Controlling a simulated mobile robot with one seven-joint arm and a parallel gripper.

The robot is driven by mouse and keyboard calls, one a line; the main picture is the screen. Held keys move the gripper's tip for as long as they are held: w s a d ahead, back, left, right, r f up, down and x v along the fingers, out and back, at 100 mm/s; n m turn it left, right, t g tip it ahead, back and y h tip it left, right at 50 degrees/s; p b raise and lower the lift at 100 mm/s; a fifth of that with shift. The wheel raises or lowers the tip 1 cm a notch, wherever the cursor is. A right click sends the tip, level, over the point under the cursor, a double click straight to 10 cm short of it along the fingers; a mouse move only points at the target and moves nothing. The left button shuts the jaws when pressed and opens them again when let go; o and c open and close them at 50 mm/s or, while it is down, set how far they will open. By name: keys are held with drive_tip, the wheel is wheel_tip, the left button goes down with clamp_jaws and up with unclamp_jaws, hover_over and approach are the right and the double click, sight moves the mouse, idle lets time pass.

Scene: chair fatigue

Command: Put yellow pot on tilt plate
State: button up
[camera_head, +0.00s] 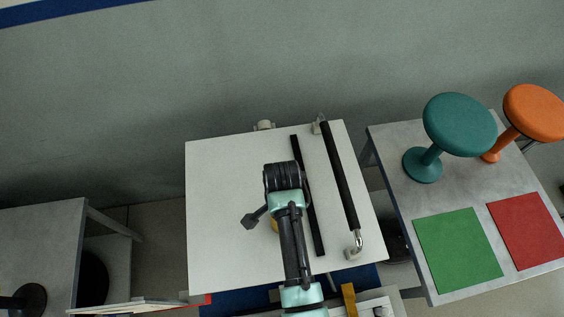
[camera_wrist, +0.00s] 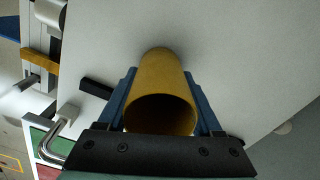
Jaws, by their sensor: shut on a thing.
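The yellow pot (camera_wrist: 161,72) is a plain cylinder with its open end facing the wrist camera. My gripper (camera_wrist: 163,82) is shut on it, with one blue finger on each side. Its far end is at or close to the white tilt plate (camera_wrist: 235,60); I cannot tell whether they touch. In the head view, the tilt plate (camera_head: 225,165) is a large pale board in the middle. A small yellow part of the pot (camera_head: 275,227) shows beside my arm, over the plate; my arm hides the rest and the fingers.
A black strip (camera_head: 318,232) and a black bar with metal ends (camera_head: 340,175) run along the plate's right side. A grey table (camera_head: 400,200) at right carries teal (camera_head: 460,124) and orange (camera_head: 535,111) stools, plus green (camera_head: 457,250) and red (camera_head: 527,230) squares. The plate's left part is clear.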

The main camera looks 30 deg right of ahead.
drive_tip(key=o, duration=1.4)
drive_tip(key=shift+o, duration=0.2)
wheel_tip(320, 180, up, 12)
